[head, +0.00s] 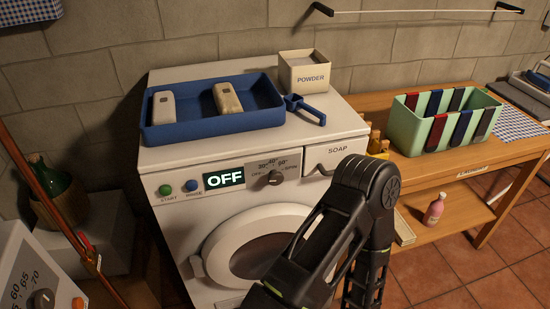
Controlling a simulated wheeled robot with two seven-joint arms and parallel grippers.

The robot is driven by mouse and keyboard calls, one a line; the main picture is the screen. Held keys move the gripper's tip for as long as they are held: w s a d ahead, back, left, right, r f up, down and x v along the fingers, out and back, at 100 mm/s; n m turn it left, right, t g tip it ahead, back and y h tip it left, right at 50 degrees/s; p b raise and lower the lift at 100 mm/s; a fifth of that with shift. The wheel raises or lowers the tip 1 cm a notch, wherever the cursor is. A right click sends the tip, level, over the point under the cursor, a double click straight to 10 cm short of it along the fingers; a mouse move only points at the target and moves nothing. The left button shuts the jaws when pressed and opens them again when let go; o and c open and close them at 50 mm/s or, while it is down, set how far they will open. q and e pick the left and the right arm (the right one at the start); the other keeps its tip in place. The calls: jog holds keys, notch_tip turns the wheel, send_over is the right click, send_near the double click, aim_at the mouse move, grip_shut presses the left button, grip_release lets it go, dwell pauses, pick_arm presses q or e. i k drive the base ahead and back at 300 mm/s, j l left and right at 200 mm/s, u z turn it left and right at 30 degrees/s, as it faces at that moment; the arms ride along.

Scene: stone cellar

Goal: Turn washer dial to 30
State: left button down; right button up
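The white washer (165,230) stands in the middle of the head view. Its dark round dial (275,178) sits on a grey panel with small marks around it. 30, 40 and 60 run along the top of the dial; the pointer is too small to read. The display (223,178) reads OFF. One dark jointed arm of mine crosses in front of the washer's right side, its bend below the soap drawer (328,160). It is apart from the dial in the picture. No gripper fingers show; both grippers are out of view.
A green start button (165,190) and a blue button (191,186) sit left of the display. A blue tray (205,130), a powder box (304,72) and a blue scoop (305,108) rest on top. A wooden table (425,178) with a green crate (415,138) stands at right.

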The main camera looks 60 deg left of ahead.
aim_at(276, 178)
jog(key=i+j+u, duration=0.1)
jog(key=u, duration=2.35)
